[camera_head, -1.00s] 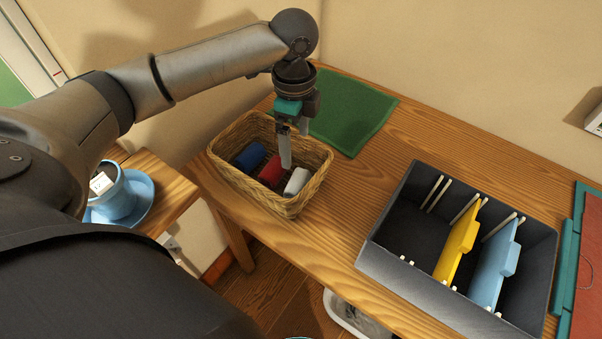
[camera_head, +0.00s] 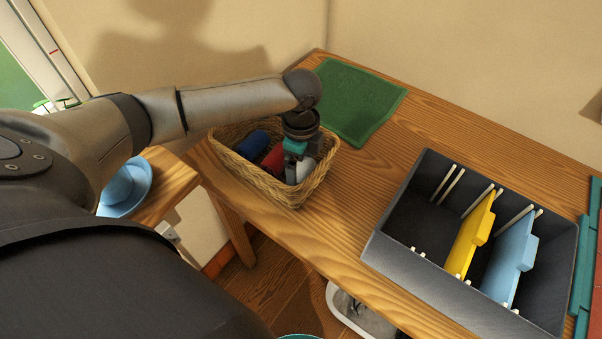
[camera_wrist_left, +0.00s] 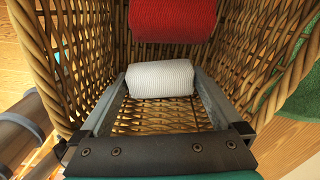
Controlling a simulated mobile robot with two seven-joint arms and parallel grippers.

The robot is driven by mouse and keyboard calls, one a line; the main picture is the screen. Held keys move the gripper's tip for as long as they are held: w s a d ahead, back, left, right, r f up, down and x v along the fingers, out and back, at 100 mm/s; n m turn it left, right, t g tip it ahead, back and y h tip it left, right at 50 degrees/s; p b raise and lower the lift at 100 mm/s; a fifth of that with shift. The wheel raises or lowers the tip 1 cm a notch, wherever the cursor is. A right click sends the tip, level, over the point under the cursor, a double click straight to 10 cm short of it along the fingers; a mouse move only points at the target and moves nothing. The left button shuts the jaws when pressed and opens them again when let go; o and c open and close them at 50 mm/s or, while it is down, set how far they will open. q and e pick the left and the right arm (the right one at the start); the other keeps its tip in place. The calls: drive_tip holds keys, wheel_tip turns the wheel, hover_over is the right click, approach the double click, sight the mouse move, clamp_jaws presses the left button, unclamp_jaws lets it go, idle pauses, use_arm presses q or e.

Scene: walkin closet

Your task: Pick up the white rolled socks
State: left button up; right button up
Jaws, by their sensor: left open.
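The white rolled socks (camera_wrist_left: 160,79) lie in the wicker basket (camera_wrist_left: 268,35), between the two fingers of my open left gripper (camera_wrist_left: 162,88) in the left wrist view. I cannot tell whether the fingers touch them. In the head view my left gripper (camera_head: 292,174) reaches down into the basket (camera_head: 285,192), and a small part of the white socks (camera_head: 306,168) shows beside it. The red rolled socks (camera_wrist_left: 172,18) lie just beyond the white ones. My right gripper is not in view.
Blue rolled socks (camera_head: 252,144) lie at the basket's left end. A green mat (camera_head: 355,100) lies behind the basket. A grey divided box (camera_head: 405,262) with yellow and blue dividers stands to the right. A light blue hat-like item (camera_head: 128,188) lies on the left table.

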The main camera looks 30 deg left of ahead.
use_arm(q)
drive_tip(key=c, duration=1)
drive_tip(key=shift+o, duration=0.2)
drive_tip(key=shift+r, duration=0.1)
